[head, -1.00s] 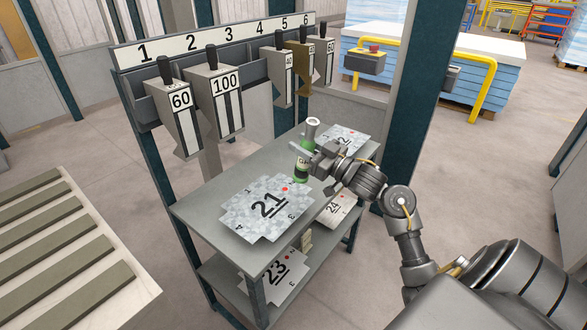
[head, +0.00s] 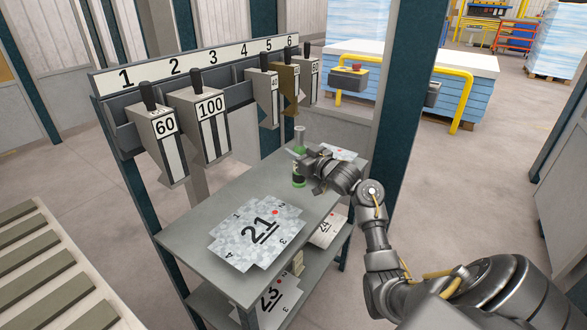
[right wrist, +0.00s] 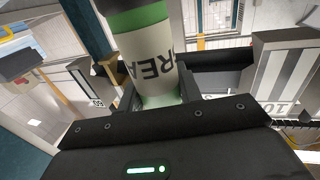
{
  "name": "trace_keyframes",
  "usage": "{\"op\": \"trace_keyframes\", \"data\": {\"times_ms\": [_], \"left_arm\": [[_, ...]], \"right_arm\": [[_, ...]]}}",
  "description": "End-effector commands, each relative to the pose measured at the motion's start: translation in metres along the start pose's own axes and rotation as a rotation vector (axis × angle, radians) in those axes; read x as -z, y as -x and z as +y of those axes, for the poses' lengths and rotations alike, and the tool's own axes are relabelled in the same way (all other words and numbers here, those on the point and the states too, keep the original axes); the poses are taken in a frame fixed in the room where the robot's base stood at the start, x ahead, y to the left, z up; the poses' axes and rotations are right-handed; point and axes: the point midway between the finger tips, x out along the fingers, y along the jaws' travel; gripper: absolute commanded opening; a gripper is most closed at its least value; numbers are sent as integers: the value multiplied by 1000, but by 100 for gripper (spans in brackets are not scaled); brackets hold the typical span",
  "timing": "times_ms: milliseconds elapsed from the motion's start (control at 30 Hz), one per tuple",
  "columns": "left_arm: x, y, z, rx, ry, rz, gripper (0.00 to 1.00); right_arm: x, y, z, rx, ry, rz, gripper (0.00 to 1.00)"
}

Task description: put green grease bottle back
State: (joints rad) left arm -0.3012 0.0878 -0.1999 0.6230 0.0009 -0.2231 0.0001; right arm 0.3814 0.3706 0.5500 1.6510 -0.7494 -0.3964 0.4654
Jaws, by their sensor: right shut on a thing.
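The green grease bottle (head: 299,172) is upright at the far part of the grey table, behind sheet 21. My right gripper (head: 304,164) comes in from the right and is shut on it. In the right wrist view the bottle (right wrist: 150,48) stands between the fingers, with its pale label and part of its lettering showing. I cannot tell whether its base touches the table top. My left gripper is not in view.
Sheet 21 (head: 256,232) lies on the table top (head: 190,232), and another sheet (head: 340,153) lies behind my gripper. More sheets lie on the lower shelf. A numbered rack (head: 200,68) with hanging tools such as 60 (head: 166,140) and 100 (head: 208,118) stands behind the table.

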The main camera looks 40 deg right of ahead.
Motion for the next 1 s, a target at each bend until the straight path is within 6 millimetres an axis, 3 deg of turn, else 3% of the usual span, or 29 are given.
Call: {"op": "trace_keyframes", "data": {"times_ms": [100, 300, 500, 800, 1000], "left_arm": [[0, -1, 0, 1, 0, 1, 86], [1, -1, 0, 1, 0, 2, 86], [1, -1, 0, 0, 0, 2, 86], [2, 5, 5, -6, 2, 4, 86], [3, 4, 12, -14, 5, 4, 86]], "right_arm": [[-23, -17, 5, 0, -5, -3, 8], [-41, -30, 10, -1, -1, 0, 8], [-45, -33, 11, -2, -1, 0, 8], [-76, -34, 12, -4, 0, 0, 8], [-78, -34, 13, -4, 2, 0, 8]]}}
